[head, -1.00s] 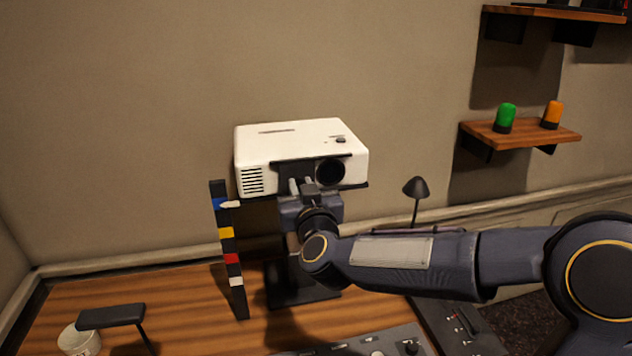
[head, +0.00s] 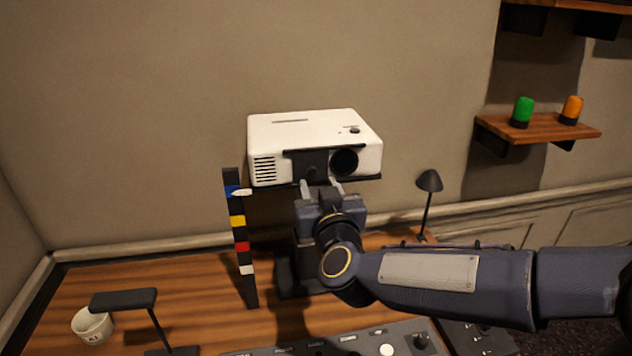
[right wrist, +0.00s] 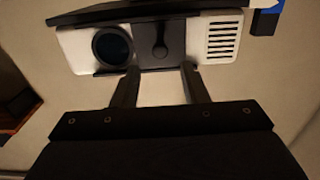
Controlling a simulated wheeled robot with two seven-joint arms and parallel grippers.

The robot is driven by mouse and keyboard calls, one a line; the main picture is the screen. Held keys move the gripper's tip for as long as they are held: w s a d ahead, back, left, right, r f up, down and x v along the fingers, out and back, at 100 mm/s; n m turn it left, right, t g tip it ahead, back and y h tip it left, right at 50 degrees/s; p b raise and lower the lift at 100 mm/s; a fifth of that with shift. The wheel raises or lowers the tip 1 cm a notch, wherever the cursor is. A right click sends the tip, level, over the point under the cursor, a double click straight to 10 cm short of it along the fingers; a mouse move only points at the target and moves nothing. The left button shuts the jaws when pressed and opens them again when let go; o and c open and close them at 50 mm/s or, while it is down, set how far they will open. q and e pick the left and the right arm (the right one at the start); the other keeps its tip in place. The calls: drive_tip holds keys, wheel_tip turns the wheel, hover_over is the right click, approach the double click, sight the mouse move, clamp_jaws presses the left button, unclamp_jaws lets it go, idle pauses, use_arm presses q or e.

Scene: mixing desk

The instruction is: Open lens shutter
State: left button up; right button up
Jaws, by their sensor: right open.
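A white projector (head: 312,128) sits on a dark stand above the desk, its front facing me. The black lens shutter (head: 310,164) is a plate with a small round knob on the projector's front. It sits beside the round dark lens (head: 344,162), which looks uncovered. In the right wrist view the shutter (right wrist: 173,47) with its knob is next to the lens (right wrist: 112,45). My right gripper (head: 321,186) is open and empty just below the projector's front. Its two fingers (right wrist: 160,70) are apart, one either side of the knob's line, clear of the knob. My left gripper is not in view.
A colour-banded strip (head: 240,235) stands left of the projector. A desk lamp (head: 123,300) and a white cup (head: 92,326) are at front left. A black lamp (head: 429,181) stands at right. A mixing panel (head: 365,343) lies at the front edge. The wall shelf (head: 540,130) holds green and orange beacons.

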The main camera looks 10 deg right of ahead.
drive_tip(key=s, duration=0.3)
drive_tip(key=shift+d, duration=0.1)
drive_tip(key=s+d+f+g+y, duration=0.1)
drive_tip(key=s+d+f+g, duration=0.2)
drive_tip(key=s, duration=0.6)
drive_tip(key=s+d+f+m+g+y, duration=0.1)
drive_tip(key=s+d+f+g, duration=0.3)
drive_tip(key=s+f, duration=0.4)
drive_tip(key=s+d+f+m+g+y, duration=0.1)
drive_tip(key=s+d+f+g, duration=0.2)
drive_tip(key=s, duration=0.6)
wheel_tip(320, 180, down, 3)
drive_tip(key=shift+s+d+r+g, duration=0.15)
drive_tip(key=shift+s+d+g, duration=0.2)
drive_tip(key=shift+g, duration=0.85)
